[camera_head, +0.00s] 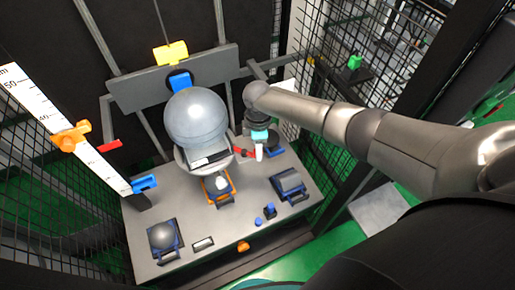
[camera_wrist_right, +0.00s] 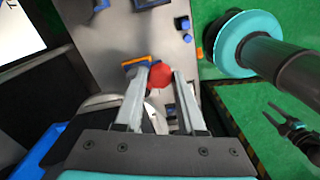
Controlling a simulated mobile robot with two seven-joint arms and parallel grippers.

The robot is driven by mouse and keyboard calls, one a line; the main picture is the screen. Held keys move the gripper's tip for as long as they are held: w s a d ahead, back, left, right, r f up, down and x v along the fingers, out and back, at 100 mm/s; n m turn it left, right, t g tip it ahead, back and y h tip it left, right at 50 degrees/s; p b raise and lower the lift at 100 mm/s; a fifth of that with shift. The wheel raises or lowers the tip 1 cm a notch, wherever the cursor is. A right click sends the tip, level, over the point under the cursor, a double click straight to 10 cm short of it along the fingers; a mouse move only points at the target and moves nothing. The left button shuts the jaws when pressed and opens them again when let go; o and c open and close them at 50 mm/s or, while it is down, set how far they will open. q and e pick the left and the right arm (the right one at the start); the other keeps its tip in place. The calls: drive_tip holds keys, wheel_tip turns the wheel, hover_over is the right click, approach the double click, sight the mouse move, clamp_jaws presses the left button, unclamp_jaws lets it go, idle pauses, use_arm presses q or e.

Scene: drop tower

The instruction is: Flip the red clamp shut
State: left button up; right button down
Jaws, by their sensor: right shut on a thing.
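The red clamp (camera_head: 241,152) shows at the right side of the holder under the large grey sphere (camera_head: 196,115). Its red round knob (camera_wrist_right: 160,76) lies between the fingertips of my right gripper in the right wrist view. My right gripper (camera_head: 259,153) comes down from the upper right and its fingers are closed on the knob. The gripper partly hides the clamp in the head view, and I cannot tell the angle of its lever. A second red part (camera_head: 109,146) is at the left side, away from the gripper.
The grey table (camera_head: 185,215) carries a dark block at the front left (camera_head: 162,238) and another at the right (camera_head: 288,184). An orange-framed part (camera_head: 217,188) stands in front of the sphere. A white ruler (camera_head: 65,125) rises at left. Mesh fences flank the table.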

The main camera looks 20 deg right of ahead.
idle(0.3)
drive_tip(key=c, duration=0.5)
unclamp_jaws()
wheel_tip(320, 180, up, 15)
drive_tip(key=p, duration=0.2)
drive_tip(key=shift+r, duration=0.15)
